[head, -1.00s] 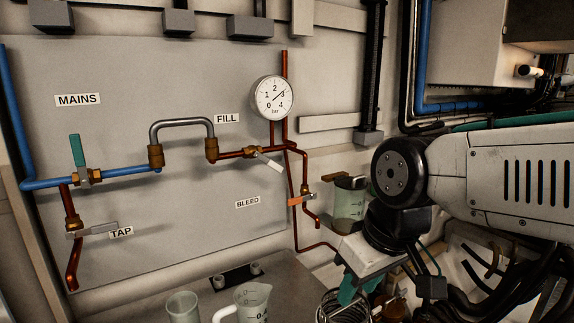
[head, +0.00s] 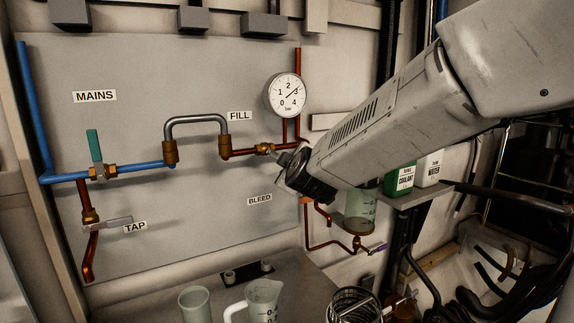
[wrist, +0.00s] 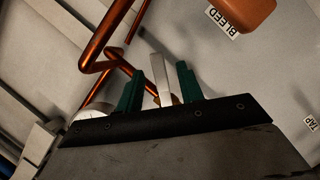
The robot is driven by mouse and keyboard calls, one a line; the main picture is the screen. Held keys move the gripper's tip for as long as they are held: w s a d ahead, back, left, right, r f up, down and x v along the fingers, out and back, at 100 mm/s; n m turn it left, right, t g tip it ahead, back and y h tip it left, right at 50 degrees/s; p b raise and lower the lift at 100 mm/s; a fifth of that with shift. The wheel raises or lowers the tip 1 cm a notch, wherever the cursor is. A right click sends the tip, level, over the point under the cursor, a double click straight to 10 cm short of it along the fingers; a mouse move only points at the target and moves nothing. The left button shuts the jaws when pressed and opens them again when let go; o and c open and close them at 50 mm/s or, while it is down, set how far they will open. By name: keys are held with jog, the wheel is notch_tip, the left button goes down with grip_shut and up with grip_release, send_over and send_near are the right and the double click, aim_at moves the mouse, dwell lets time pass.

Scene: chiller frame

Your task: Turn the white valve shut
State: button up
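The white valve's brass body (head: 265,149) sits on the copper pipe right of the FILL label, below the gauge. Its lever is mostly hidden behind my gripper in the head view. In the wrist view the white lever (wrist: 161,85) stands between the two green fingers of my gripper (wrist: 159,77). A narrow gap shows on each side of the lever, so the fingers look open around it, not clamped. In the head view my gripper (head: 284,158) is at the valve, its fingers small and partly hidden.
The pressure gauge (head: 286,95) is just above. A teal-handled mains valve (head: 95,146) and the TAP valve (head: 104,221) are left. Coolant (head: 400,179) and water bottles stand right; jugs (head: 262,300) are below.

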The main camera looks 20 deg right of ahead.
jog(key=x, duration=0.5)
grip_shut()
jog(key=shift+a, duration=0.1)
